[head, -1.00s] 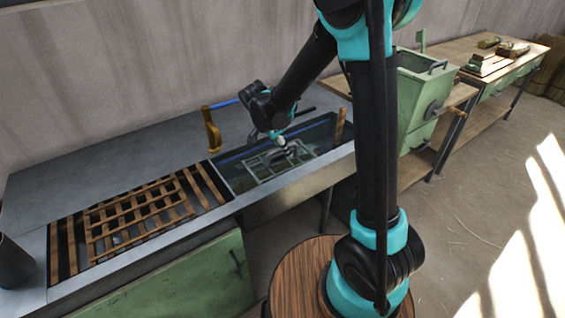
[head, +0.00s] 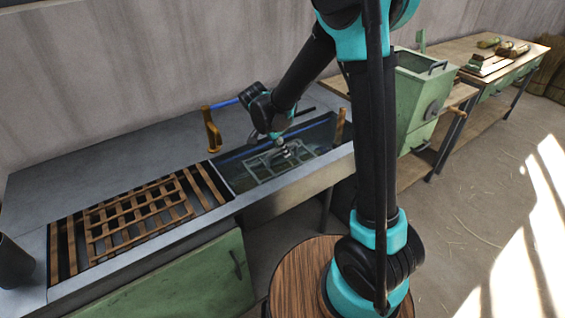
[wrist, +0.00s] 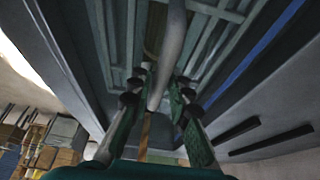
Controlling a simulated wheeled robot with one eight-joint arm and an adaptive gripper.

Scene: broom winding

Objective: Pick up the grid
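A pale grey-green grid (head: 262,164) lies in the sunken basin on the right part of the metal counter. My gripper (head: 287,152) is down inside the basin, over the right part of this grid. In the wrist view, the two fingers of my gripper (wrist: 162,76) stand apart on either side of a thick grey bar (wrist: 173,45). I cannot tell whether they touch it. The bars of the grid (wrist: 117,40) show beyond the fingers. A wooden grid (head: 140,213) lies on wooden slats in the left part of the counter, away from my gripper.
The basin's front edge (head: 290,182) and its walls are close around my gripper. A green machine (head: 417,95) stands to the right.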

